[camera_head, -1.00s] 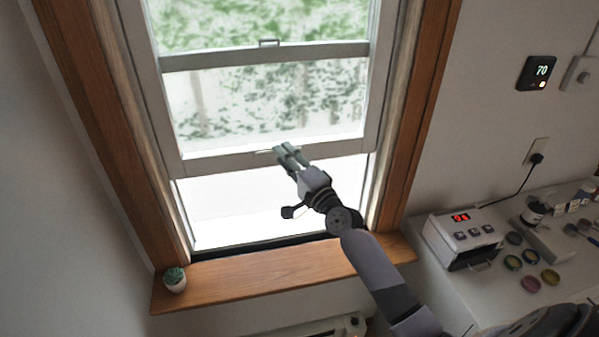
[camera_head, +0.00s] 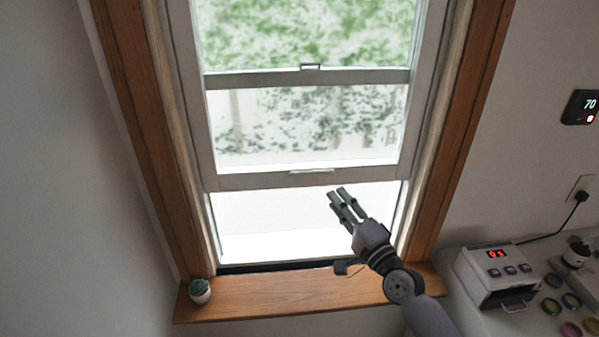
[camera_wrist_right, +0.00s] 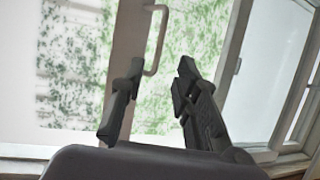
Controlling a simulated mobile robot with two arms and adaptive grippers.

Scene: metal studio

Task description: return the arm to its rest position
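My right gripper (camera_head: 344,205) is in front of the open lower gap of the window (camera_head: 305,180), just below and right of the handle on the sash's bottom rail. It holds nothing. In the right wrist view its two fingers (camera_wrist_right: 155,95) stand apart with a clear gap between them. The sash handle (camera_wrist_right: 157,40) shows beyond the fingertips there, apart from them. My right arm reaches in from the lower right in the head view. My left gripper is not in view.
A wooden sill (camera_head: 290,293) runs below the window, with a small potted plant (camera_head: 200,291) at its left end. At the right, a counter holds a white device with a red display (camera_head: 497,272) and several small round pots. A thermostat (camera_head: 580,107) hangs on the wall.

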